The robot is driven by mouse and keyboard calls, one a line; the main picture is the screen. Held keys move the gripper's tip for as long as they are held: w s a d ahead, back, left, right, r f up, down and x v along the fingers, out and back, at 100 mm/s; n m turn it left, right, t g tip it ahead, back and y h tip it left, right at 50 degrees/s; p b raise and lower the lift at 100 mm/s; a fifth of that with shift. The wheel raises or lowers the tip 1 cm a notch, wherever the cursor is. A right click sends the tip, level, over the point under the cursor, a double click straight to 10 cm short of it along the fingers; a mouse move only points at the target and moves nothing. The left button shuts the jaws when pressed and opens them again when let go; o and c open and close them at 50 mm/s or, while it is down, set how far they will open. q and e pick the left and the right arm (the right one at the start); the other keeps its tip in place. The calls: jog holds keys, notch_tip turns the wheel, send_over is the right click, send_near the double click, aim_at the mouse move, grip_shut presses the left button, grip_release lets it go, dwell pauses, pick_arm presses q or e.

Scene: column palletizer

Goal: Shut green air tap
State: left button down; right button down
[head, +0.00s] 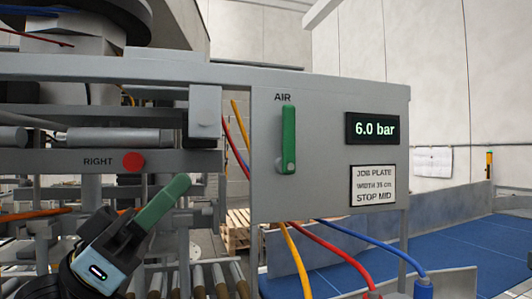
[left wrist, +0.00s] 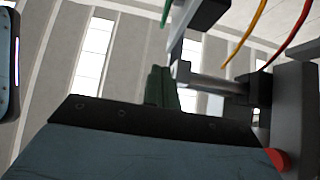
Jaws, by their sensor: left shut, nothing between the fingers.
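The green air tap (head: 288,140) is a lever on a grey panel (head: 330,200), under the label AIR. It stands upright in the head view. My left gripper (head: 182,186) is below and to the left of the tap, in front of the frame, with a clear gap between them. Its green fingers are together and hold nothing, pointing up and to the right. The fingers also show in the left wrist view (left wrist: 162,88). My right gripper is in neither view.
A display (head: 375,128) reads 6.0 bar, above a job plate (head: 374,186). A red button (head: 133,162) marked RIGHT sits on a rail to the left. Yellow, red (head: 335,250) and blue hoses hang below the panel. Rollers (head: 200,280) lie beneath.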

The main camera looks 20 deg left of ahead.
aim_at(282, 114)
pick_arm(q)
jog(key=shift+w+d+f+p+x, duration=0.25)
jog(key=shift+p+x, duration=0.8)
jog(key=shift+x, duration=1.05)
jog(key=shift+w+d+f+p+x, duration=0.1)
jog(key=shift+d+f+p+x, duration=0.25)
jog(key=shift+p+x, duration=1.25)
jog(key=shift+w+d+f+p+x, duration=0.1)
jog(key=shift+d+f+p+x, duration=0.3)
jog(key=shift+x, duration=2.25)
jog(key=shift+a+r, duration=0.1)
jog(key=shift+a, duration=0.05)
jog(key=shift+w+d+r+p, duration=0.3)
jog(key=shift+d+r+p, duration=0.15)
jog(key=shift+p, duration=0.45)
